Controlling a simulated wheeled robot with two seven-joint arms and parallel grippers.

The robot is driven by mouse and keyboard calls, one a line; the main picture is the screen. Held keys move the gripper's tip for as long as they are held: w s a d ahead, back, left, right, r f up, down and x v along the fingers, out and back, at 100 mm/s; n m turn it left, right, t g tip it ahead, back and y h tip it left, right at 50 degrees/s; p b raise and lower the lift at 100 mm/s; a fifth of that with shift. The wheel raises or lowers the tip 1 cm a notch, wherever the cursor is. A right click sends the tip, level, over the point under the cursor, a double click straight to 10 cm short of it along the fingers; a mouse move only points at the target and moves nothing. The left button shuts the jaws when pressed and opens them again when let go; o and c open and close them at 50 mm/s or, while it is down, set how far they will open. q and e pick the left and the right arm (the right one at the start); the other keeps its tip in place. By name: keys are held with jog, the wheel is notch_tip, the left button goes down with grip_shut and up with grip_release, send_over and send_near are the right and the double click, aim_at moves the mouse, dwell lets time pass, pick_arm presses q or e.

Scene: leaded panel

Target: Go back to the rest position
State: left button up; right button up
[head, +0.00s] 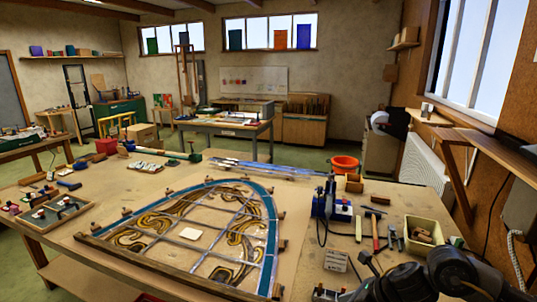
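The leaded panel (190,232) lies flat on the big wooden workbench. It is arch-shaped with a blue border, brown swirled pieces and clear panes divided by lead lines. A small pale piece (189,234) lies on its middle. My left gripper and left arm are not in view. The dark links of my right arm (452,268) reach in at the bottom right, over the bench's near right corner. I cannot make out the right gripper's fingers against the dark parts and tools there, so its opening is unclear.
A wooden batten (165,268) runs along the panel's near edge, with small blocks around its curve. On the right are a blue tool (335,207), a hammer (375,232), a cream bin (423,236) and an orange bowl (345,164). Trays and hand tools crowd the left.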

jog(key=s+a+f+m+t+y, duration=0.2)
jog(key=s+a+m+t, duration=0.15)
jog(key=a+m, duration=0.65)
jog(key=s+d+f+m+g+h, duration=0.25)
jog(key=s+d+f+m, duration=0.25)
jog(key=s+m, duration=0.5)
jog(key=s+d+f+m+g+h, duration=0.1)
jog(key=s+d+f+m+h, duration=0.3)
jog(key=s+m, duration=0.55)
jog(key=s+d+f+m+g+h, duration=0.15)
jog(key=s+d+f+m, duration=0.45)
jog(key=m, duration=0.7)
notch_tip(320, 180, down, 27)
jog(key=b, duration=0.7)
pick_arm(q)
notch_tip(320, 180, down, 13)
jog(key=b, duration=0.5)
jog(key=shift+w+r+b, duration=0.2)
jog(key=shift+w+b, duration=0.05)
jog(key=shift+b, duration=0.05)
pick_arm(e)
jog(key=s+d+f+g, duration=0.1)
jog(key=s+f, duration=0.8)
jog(key=f, duration=0.3)
jog(key=s+d+f+g+h, duration=0.1)
jog(key=s+d+f, duration=0.1)
jog(key=s+f, duration=0.7)
notch_tip(320, 180, down, 4)
jog(key=shift+d+r, duration=0.1)
jog(key=shift+d, duration=0.05)
